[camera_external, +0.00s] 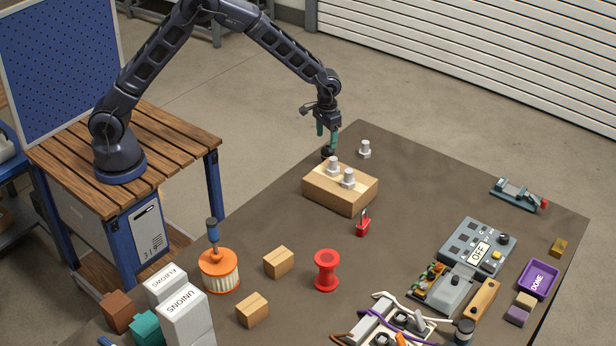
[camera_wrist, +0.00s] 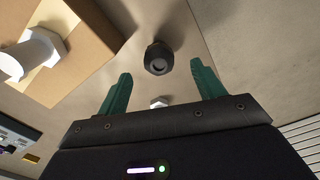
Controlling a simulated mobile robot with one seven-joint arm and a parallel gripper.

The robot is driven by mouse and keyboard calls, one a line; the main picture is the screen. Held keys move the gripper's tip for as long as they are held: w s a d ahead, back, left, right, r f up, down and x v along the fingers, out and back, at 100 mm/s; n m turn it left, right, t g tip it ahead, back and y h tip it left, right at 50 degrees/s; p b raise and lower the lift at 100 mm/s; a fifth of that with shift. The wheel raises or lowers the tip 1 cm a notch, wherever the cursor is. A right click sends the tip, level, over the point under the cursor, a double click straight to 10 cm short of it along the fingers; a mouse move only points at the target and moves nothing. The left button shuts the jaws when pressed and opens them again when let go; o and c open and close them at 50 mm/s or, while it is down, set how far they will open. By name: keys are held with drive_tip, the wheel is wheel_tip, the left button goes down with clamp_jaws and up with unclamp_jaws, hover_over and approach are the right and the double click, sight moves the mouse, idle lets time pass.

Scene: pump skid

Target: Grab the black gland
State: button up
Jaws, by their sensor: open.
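The black gland (camera_wrist: 158,58) is a small dark ring-like piece with a hole, standing on the brown table in the wrist view. In the external view the black gland (camera_external: 327,153) shows as a small dark shape at the back left corner of the table, just behind the wooden block. My gripper (camera_wrist: 160,88) is open, with its green fingers apart on either side of the gland's line and nothing between the tips. In the external view my gripper (camera_external: 327,140) hangs pointing down right over the gland. I cannot tell the exact gap between them.
A wooden block (camera_external: 335,198) with white bolt-like fittings stands close beside the gland. Another grey-white fitting (camera_external: 365,149) stands to the right. A red clip-like item (camera_external: 363,222) and a red spool (camera_external: 326,270) are nearer the front.

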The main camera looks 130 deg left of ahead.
sight(325, 151)
drive_tip(key=shift+w+f, duration=0.15)
drive_tip(key=shift+f, duration=3.8)
drive_tip(key=c, duration=1.1)
drive_tip(key=shift+r, duration=0.1)
